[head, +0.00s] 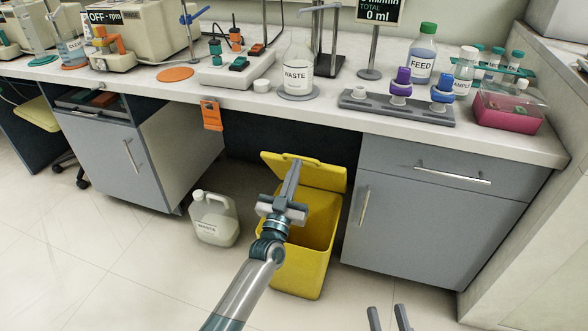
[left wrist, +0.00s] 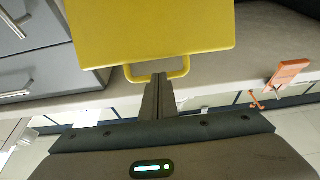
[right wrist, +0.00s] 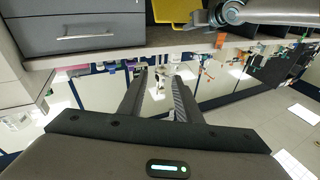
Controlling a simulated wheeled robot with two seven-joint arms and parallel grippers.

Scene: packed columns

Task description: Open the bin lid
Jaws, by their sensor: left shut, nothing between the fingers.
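The yellow bin (head: 301,275) stands on the floor under the bench, and its inside shows. Its yellow lid (head: 325,177) is raised, leaning up at the back of the bin. The lid also shows in the left wrist view (left wrist: 160,30), with a loop handle (left wrist: 183,68) at its edge. My left gripper (head: 296,163) is in front of the lid. In the left wrist view its fingertips (left wrist: 158,78) are together at the handle, and I cannot tell whether they touch it. My right gripper (head: 389,314) is open and empty, low at the front; it also shows in the right wrist view (right wrist: 160,78).
A white waste jug (head: 214,219) stands on the floor left of the bin. Grey cabinets (head: 437,215) flank the bin on both sides. The bench top (head: 340,115) above holds bottles and devices. An orange tag (head: 211,115) hangs from its edge. The front floor is clear.

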